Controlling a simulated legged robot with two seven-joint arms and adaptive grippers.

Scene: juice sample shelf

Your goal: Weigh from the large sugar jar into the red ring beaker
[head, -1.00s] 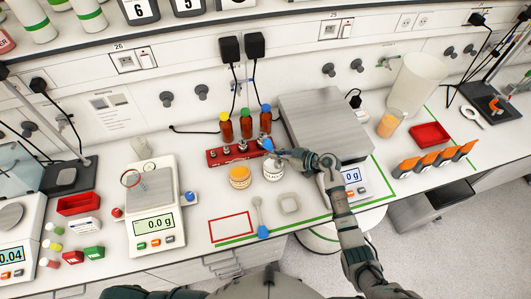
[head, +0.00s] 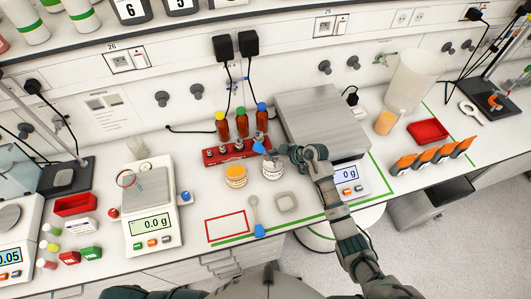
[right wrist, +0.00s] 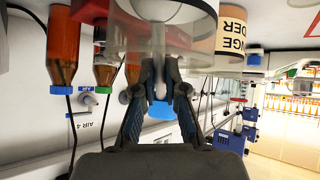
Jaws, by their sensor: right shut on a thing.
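A white-labelled jar (head: 273,170) with white contents stands beside an orange-labelled jar (head: 236,177) at mid-bench; its lettering is too small to read. My right gripper (head: 275,152) is just above the white jar, shut on a blue-ended spoon (head: 258,147). In the right wrist view the gripper (right wrist: 160,88) holds the spoon (right wrist: 159,108), and its pale shaft reaches to the clear jar (right wrist: 170,35); whether the tip touches the contents is hidden. My left gripper is not seen.
The balance display (head: 151,223) reads 0.0 g. A red rack (head: 230,154) with brown bottles stands behind the jars. The red-outlined area (head: 226,226) is empty.

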